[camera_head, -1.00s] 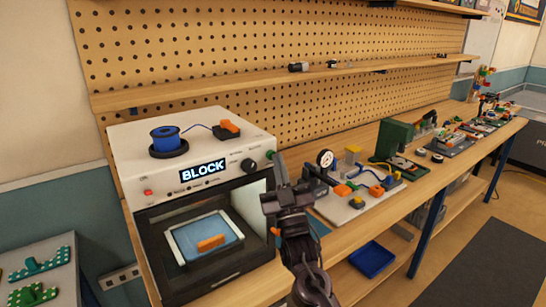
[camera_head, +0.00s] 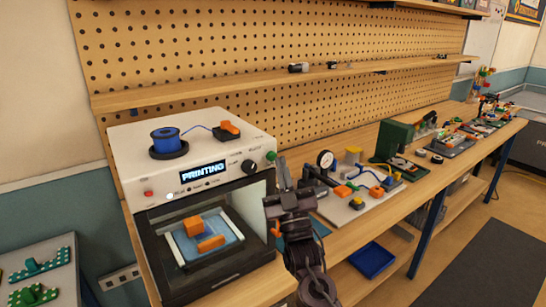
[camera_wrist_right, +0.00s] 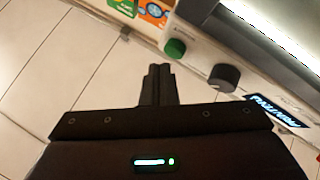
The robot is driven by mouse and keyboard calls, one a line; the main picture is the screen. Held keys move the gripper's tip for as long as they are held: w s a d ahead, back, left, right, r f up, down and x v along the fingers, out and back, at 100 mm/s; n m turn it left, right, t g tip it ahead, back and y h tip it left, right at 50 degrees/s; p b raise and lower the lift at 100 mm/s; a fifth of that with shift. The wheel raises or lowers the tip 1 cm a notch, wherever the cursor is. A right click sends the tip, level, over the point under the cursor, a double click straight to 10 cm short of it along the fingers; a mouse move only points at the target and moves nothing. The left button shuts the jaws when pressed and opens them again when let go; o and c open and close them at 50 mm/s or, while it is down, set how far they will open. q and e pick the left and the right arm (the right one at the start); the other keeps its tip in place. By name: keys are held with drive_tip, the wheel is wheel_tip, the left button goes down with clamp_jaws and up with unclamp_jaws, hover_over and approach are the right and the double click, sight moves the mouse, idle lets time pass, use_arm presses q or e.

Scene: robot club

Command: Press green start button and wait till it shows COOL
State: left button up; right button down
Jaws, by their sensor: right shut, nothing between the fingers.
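The white 3D printer (camera_head: 140,135) stands on the wooden bench at the left. Its display (camera_head: 203,171) reads PRINTING. The green start button (camera_head: 271,156) sits at the right end of its front panel, beside a black knob (camera_head: 249,166). In the right wrist view the green button (camera_wrist_right: 175,48) is just beyond my fingertips, with a gap between. My right gripper (camera_head: 281,163) is shut and empty, just right of the button. An orange block (camera_head: 193,226) and an orange bar (camera_head: 211,243) are on the blue print bed (camera_head: 228,224). My left gripper is not in view.
A blue spool (camera_head: 165,137) and an orange part lie on top of the printer. A white board with a gauge (camera_head: 325,159) stands on the bench right of my arm. A blue bin (camera_head: 372,260) is below. A pegboard backs the bench.

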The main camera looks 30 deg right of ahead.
drive_tip(key=shift+s, duration=0.15)
drive_tip(key=s, duration=0.5)
drive_tip(key=shift+d+p, duration=0.2)
drive_tip(key=shift+p, duration=0.15)
idle(0.8)
